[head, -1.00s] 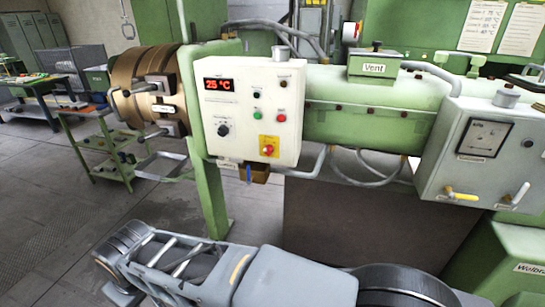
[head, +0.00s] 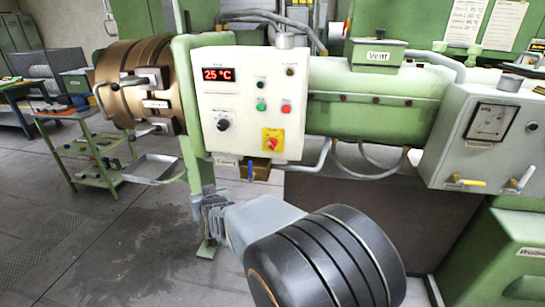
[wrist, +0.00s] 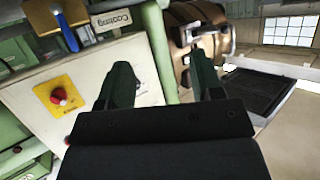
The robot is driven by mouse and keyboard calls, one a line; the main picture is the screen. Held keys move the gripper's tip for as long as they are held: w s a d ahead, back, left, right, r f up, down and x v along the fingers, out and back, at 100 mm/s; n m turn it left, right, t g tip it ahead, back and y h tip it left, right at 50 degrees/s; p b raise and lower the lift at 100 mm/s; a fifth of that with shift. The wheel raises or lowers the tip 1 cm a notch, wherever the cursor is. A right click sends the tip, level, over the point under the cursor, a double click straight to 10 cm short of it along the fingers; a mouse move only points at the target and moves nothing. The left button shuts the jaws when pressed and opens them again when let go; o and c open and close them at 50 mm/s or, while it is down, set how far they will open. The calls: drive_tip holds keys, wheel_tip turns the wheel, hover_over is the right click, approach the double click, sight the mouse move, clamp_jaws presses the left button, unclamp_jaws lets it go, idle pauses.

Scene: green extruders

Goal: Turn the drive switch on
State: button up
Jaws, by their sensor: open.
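A white control panel (head: 247,90) is on the green machine. A red knob on a yellow plate (head: 272,142) is at its lower right; the lettering is too small to read. In the wrist view the red knob (wrist: 59,97) shows left of my gripper, on the panel face. A black rotary knob (head: 223,125) is at the panel's lower left. I cannot tell from labels which one is the drive switch. My gripper (wrist: 163,78) is open and empty, with its two dark fingers apart. In the head view it is below the panel, partly hidden by my arm.
A blue-handled valve (wrist: 68,32) with a "Cooling" label hangs under the panel. A metal tray (head: 155,168) and a green cart (head: 95,165) stand left. A grey box (head: 485,140) with two levers is right. Open floor lies at the lower left.

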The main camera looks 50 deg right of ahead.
drive_tip(key=s+d+f+m+t+h+b, duration=0.15)
drive_tip(key=d+m+h, duration=0.25)
drive_tip(key=d+h, duration=0.55)
drive_tip(key=m+g+h+b, duration=0.2)
drive_tip(key=m+h, duration=0.1)
drive_tip(key=h, duration=0.2)
approach(271, 148)
drive_tip(key=p+x, duration=0.1)
drive_tip(key=x, duration=0.4)
drive_tip(key=p+x, duration=0.1)
drive_tip(key=x, duration=0.4)
drive_tip(key=shift+w+d+f+p, duration=0.15)
drive_tip(key=shift+d+p, duration=0.1)
drive_tip(key=shift+p, duration=0.1)
drive_tip(key=shift+g, duration=0.25)
drive_tip(key=c, duration=0.9)
